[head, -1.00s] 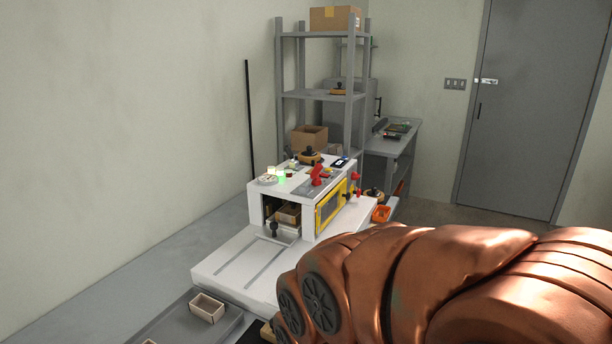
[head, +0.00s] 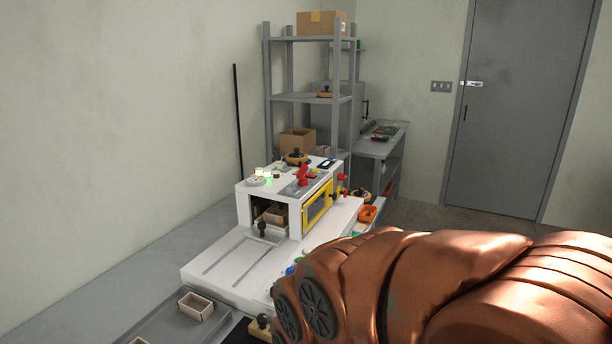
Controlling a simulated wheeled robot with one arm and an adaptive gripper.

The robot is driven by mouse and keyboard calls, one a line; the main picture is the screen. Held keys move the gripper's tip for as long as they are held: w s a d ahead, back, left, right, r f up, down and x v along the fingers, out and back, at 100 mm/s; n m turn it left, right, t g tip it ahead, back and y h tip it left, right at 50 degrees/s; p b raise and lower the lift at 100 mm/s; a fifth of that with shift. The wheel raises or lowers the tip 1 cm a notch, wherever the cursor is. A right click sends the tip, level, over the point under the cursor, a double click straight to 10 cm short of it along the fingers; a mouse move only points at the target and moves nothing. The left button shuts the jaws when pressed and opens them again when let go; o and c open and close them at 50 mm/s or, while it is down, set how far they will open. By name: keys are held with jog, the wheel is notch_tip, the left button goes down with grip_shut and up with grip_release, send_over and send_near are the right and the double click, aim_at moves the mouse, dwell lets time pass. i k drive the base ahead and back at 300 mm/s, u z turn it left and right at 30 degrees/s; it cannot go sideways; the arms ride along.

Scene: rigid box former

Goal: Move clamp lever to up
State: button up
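The white box former (head: 212,256) stands on the grey bench along the left wall. Red levers (head: 303,177) stick up from its top panel, and more red handles (head: 342,183) show at its right side beyond the yellow-framed window (head: 318,207). I cannot tell which of these is the clamp lever, or its exact position. A black-knobbed handle (head: 262,229) stands at the front opening, with a brown box inside. My copper-coloured arm fills the lower right and hides part of the machine's near right side. My gripper is not in view.
Small open boxes (head: 196,307) lie on a grey tray at the lower left. Coloured buttons show beside my arm. An orange bin (head: 367,213) is right of the machine. A grey shelf rack (head: 311,98) stands behind, and a grey door (head: 507,110) is at the back right.

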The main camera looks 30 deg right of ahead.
aim_at(301, 171)
jog(key=u, duration=0.05)
jog(key=k, duration=1.2)
jog(key=z, duration=0.65)
jog(key=i, duration=0.7)
jog(key=z, duration=0.8)
jog(key=i, duration=0.8)
jog(key=u, duration=0.7)
jog(key=i, duration=0.7)
jog(key=u, duration=0.6)
